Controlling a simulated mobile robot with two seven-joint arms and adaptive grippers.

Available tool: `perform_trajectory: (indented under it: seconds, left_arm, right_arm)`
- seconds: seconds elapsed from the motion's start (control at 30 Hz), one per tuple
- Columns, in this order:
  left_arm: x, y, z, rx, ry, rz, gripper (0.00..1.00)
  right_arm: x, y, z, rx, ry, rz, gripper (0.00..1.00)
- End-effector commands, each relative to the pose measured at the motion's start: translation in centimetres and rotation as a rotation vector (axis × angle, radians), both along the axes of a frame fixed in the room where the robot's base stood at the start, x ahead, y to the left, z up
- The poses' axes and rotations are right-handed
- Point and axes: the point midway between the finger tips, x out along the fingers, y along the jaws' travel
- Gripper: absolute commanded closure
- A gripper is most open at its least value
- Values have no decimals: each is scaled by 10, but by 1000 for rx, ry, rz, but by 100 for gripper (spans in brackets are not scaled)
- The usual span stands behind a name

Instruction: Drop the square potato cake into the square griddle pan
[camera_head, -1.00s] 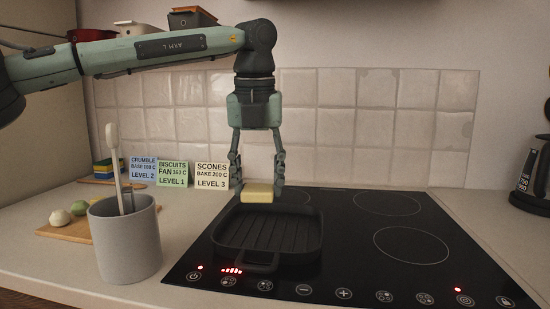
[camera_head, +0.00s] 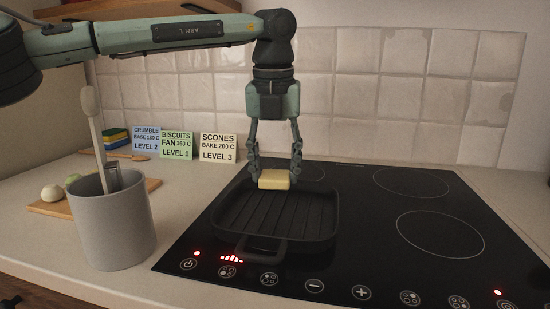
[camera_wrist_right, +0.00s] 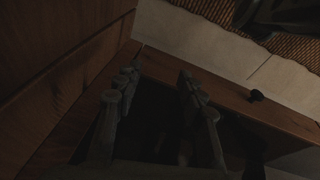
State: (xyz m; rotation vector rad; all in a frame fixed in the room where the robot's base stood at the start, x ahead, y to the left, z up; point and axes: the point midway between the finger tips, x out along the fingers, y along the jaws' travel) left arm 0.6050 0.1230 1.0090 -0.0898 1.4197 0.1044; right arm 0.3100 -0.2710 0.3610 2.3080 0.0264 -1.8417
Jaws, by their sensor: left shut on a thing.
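The square potato cake (camera_head: 274,180) is a small pale yellow block. My left gripper (camera_head: 274,168) points down and is shut on it, with one finger on each side. The cake is above the back part of the square griddle pan (camera_head: 275,213), a black ridged pan with its handle toward the front. The gap between cake and pan is hard to judge. In the right wrist view, my right gripper (camera_wrist_right: 157,78) has its fingers apart with nothing between them, low by brown wooden panels, in dim light.
The pan stands on the black hob (camera_head: 400,255). A grey utensil pot (camera_head: 113,225) with a spoon stands to its left, beside a wooden board (camera_head: 50,208) with round items. Recipe cards (camera_head: 177,145) lean near the tiled wall. The hob's right side is clear.

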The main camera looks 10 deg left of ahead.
Motion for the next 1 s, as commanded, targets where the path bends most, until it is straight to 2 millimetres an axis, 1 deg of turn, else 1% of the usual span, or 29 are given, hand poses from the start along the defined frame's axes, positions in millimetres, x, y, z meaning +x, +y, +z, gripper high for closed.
perform_trajectory:
  seconds: [0.03,0.2,0.5,0.53,0.7,0.73,1.0]
  left_arm:
    - [0,0,-4,0,0,0,68]
    - [0,0,-8,-1,-1,1,68]
    - [0,0,-9,-1,-1,1,68]
    - [0,0,-9,-1,-1,1,51]
    - [0,0,-9,-1,0,1,30]
    - [0,0,-9,-1,0,1,28]
    - [0,0,-9,0,0,1,28]
  right_arm:
    - [3,1,3,3,-5,-4,60]
    - [7,3,12,8,-12,-9,60]
    - [8,3,14,9,-14,-11,60]
    - [8,3,14,9,-14,-11,60]
    - [8,3,14,9,-14,-11,60]
    - [8,3,14,9,-14,-11,60]
    - [8,3,14,9,-14,-10,60]
